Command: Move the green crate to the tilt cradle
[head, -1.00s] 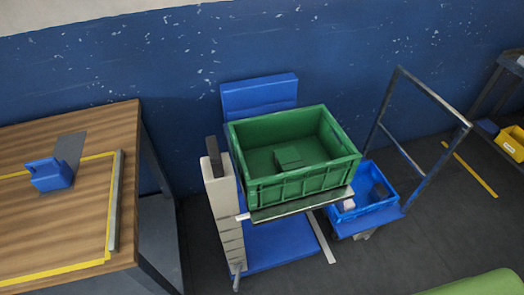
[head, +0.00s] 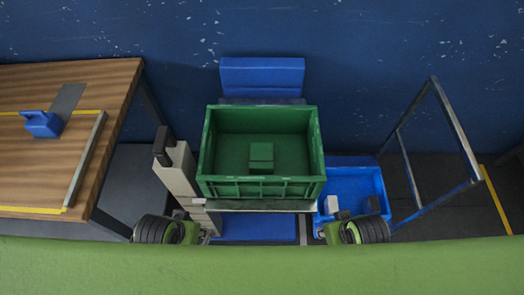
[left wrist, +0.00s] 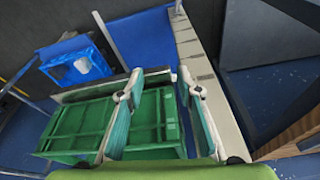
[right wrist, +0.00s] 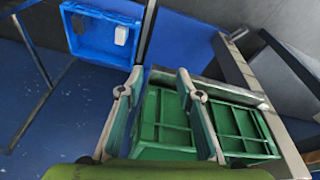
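The green crate (head: 262,190) sits upright on a thin platform in front of me, with a small green block (head: 261,157) inside. The platform joins a pale column (head: 177,170) at its left, with a blue base and blue back panel; I cannot tell whether this is the tilt cradle. My left gripper (head: 207,236) is low near the crate's front left corner; my right gripper (head: 322,234) is near its front right corner. Both wrist views show spread, empty fingers, left (left wrist: 162,82) and right (right wrist: 158,82), with the crate (left wrist: 75,130) (right wrist: 165,125) beyond them. Contact is not clear.
A wooden table (head: 90,80) with a blue object (head: 42,124) stands on the left. A blue bin (head: 355,184) with small items is just right of the crate. A metal cart frame (head: 455,125) stands further right. A blue wall closes the back.

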